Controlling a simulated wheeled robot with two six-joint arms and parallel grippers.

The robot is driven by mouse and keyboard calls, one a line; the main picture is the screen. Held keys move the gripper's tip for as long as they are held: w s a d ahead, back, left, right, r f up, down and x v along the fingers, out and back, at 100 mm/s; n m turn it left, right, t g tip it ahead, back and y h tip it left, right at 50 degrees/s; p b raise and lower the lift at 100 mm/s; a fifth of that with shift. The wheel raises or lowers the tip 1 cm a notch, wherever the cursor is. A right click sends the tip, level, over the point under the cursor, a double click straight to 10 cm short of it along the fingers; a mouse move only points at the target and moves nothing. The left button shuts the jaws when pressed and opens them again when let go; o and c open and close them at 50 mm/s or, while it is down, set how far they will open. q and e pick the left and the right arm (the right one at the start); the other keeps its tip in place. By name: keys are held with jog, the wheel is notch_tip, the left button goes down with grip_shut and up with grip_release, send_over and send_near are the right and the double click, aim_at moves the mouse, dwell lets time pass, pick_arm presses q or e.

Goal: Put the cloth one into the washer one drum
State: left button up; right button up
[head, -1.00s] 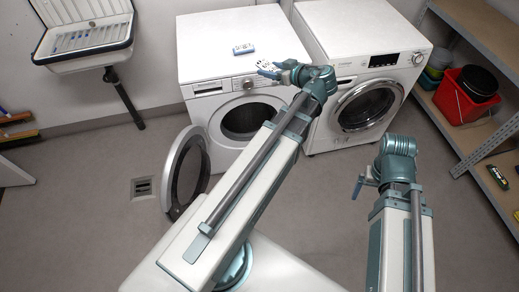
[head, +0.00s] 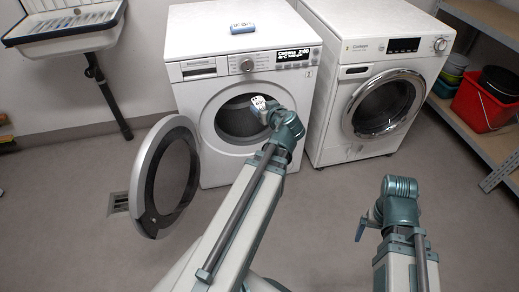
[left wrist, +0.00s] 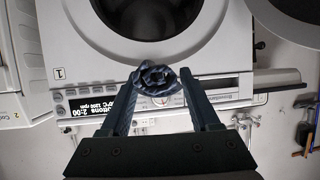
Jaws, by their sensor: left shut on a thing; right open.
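Washer one (head: 192,108) is the left machine, marked 1, with its round door (head: 150,160) swung open to the left. Its dark drum opening (head: 236,120) faces me and also shows at the top of the left wrist view (left wrist: 140,12). My left gripper (head: 265,110) is shut on the cloth (left wrist: 157,80), a crumpled bundle that looks dark in the left wrist view and pale with dark marks in the head view (head: 258,102). In the head view the bundle overlaps the opening's right part; its depth is unclear. My right gripper (head: 363,226) is open and empty at the lower right.
A second washer (head: 350,105) with its door shut stands to the right. A sink (head: 65,22) hangs at the upper left. A red bucket (head: 480,100) sits on the right shelf. The floor in front is clear.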

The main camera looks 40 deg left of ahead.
pick_arm(q)
notch_tip(320, 180, down, 12)
jog(key=m+t+b, duration=0.1)
jog(key=b, duration=0.9)
jog(key=shift+s+a+f+h, duration=0.25)
jog(key=shift+a+h, duration=0.15)
jog(key=shift+a, duration=0.05)
pick_arm(e)
notch_tip(320, 180, down, 13)
jog(key=shift+r, duration=0.15)
